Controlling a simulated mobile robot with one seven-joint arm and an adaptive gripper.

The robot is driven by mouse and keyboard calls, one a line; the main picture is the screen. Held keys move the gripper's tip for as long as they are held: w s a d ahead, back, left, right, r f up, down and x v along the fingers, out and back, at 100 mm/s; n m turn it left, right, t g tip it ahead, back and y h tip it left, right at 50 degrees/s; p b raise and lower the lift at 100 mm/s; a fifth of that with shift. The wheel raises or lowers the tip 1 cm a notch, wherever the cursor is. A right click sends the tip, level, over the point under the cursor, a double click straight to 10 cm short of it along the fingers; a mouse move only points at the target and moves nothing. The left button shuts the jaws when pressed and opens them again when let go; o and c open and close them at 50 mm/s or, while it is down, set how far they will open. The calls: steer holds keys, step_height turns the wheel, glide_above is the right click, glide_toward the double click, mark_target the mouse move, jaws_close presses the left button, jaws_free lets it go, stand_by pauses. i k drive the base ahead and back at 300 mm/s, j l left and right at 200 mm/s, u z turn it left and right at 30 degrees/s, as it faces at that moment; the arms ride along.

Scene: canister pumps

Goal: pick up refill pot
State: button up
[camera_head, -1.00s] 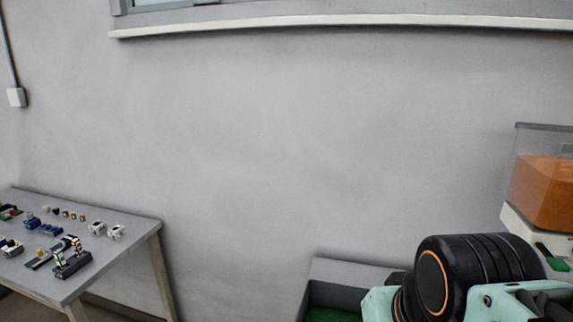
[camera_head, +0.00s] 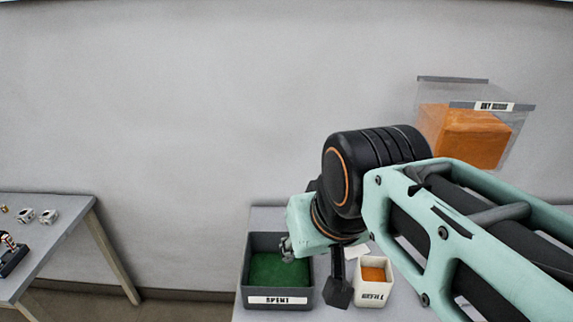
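The refill pot (camera_head: 372,296) is a small white square pot with orange contents and a label reading "REFILL". It stands on the grey table at the lower middle, right of the "SPENT" bin. My arm comes in from the right, and its dark wrist end hangs down. My gripper (camera_head: 338,292) shows as a dark shape just left of the refill pot, between it and the bin. Its fingers cannot be made out, and I cannot tell whether it touches the pot.
A grey bin (camera_head: 279,300) labelled "SPENT" with green contents stands left of the pot. A clear hopper (camera_head: 467,135) with orange material is behind my arm at right. A second table (camera_head: 62,245) with small parts is at far left, with a gap between the tables.

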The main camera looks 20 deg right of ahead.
mark_target(374, 281)
steer(key=z, duration=1.5)
